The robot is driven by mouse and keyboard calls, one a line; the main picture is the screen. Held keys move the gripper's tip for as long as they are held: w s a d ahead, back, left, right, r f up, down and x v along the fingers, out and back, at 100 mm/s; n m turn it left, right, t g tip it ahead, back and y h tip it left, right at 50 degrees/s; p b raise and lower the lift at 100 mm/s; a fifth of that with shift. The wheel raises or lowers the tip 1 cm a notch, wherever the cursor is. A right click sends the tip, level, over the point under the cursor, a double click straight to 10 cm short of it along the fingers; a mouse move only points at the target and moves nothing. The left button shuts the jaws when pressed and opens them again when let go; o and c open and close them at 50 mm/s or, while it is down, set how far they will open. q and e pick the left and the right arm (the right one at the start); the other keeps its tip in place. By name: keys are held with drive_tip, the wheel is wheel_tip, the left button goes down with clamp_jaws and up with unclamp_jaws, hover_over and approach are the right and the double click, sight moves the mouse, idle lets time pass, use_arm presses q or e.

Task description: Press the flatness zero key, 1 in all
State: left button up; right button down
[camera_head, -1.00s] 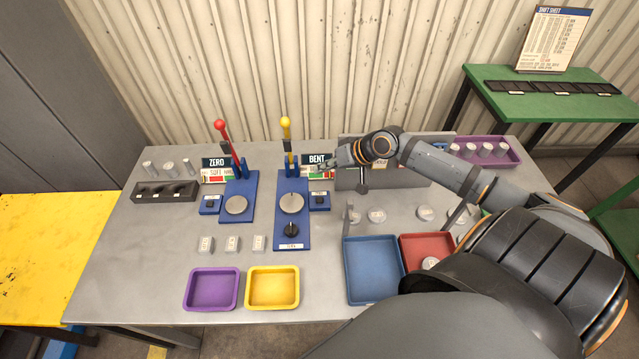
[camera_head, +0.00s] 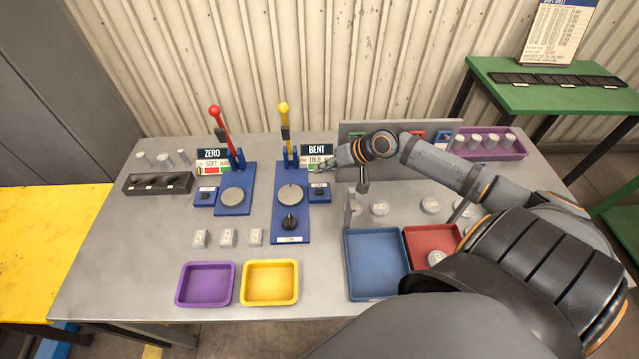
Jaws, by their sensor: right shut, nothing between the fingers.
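The yellow-lever station (camera_head: 291,228) has a blue base with a round metal plate, a dark knob and a yellow-knobbed lever. A small blue box with a dark key (camera_head: 319,192) sits at its right side. Behind it stands a display (camera_head: 317,151) reading BENT, with TRUE below. My right gripper (camera_head: 325,165) is shut and empty, in front of the display's right part, above and behind the key box in the picture. I see no contact with the key. My left gripper is out of view.
Three marked blocks (camera_head: 228,237) lie ahead of purple (camera_head: 180,298) and yellow (camera_head: 244,298) trays. Blue (camera_head: 350,285) and red (camera_head: 410,238) trays sit on the right, partly behind my right arm. A dark rack (camera_head: 160,187) stands left. The grey table (camera_head: 115,240) is clear at front left.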

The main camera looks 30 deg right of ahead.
drive_tip(key=b, duration=0.6)
hover_over(322, 192)
wheel_tip(322, 192, down, 6)
drive_tip(key=shift+f, duration=0.5)
drive_tip(key=shift+f, duration=0.1)
idle(0.5)
drive_tip(key=shift+f, duration=0.35)
drive_tip(key=shift+f+b, duration=0.3)
drive_tip(key=shift+f, duration=0.05)
idle(0.4)
idle(0.4)
drive_tip(key=shift+r+p, duration=0.8)
drive_tip(key=shift+p, duration=0.2)
